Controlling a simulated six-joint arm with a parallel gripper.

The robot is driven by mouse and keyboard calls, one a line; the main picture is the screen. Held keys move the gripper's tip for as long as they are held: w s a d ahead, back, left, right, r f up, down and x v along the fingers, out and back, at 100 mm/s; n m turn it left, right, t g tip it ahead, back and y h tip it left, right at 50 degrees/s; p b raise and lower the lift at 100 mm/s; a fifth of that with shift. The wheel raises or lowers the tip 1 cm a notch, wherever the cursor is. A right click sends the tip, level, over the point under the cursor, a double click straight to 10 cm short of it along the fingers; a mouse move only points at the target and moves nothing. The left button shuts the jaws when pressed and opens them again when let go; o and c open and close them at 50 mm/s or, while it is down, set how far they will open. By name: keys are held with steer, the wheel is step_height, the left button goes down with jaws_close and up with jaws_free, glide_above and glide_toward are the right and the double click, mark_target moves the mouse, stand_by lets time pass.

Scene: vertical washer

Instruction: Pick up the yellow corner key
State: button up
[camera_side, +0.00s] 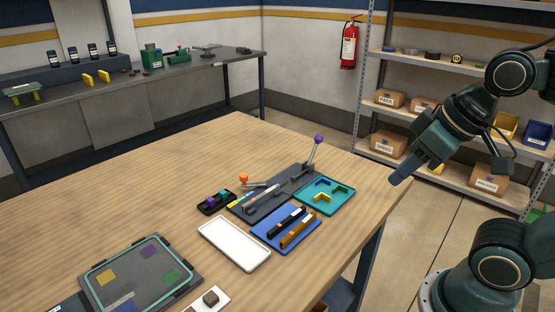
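The yellow corner key (321,198) is a small L-shaped piece lying in the teal tray (338,207) near the right edge of the wooden table. A dark blue L-shaped key (322,183) and a green one (342,190) lie in the same tray. My gripper (397,179) is above and to the right of the tray in the picture, apart from it and pointing down to the left. Its fingers are seen from the side, so I cannot tell if they are open or shut. No object shows in it.
Left of the teal tray is a dark fixture (268,194) with an upright purple-knobbed lever (316,146). A blue tray (286,228) with a black bar and an orange bar lies in front. An empty white tray (234,244) is beside it.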

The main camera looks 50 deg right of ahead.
steer(key=w+d+f+g, duration=0.1)
steer(key=w+d+g, duration=0.35)
steer(key=w, duration=0.85)
steer(key=w+d+f+g, duration=0.1)
steer(key=w+d+f, duration=0.8)
steer(key=d, duration=0.1)
steer(key=shift+f+m, duration=0.3)
steer(key=shift+f, duration=0.1)
steer(key=shift+w+f, duration=0.1)
step_height(320, 180, down, 8)
steer(key=shift+f, duration=0.2)
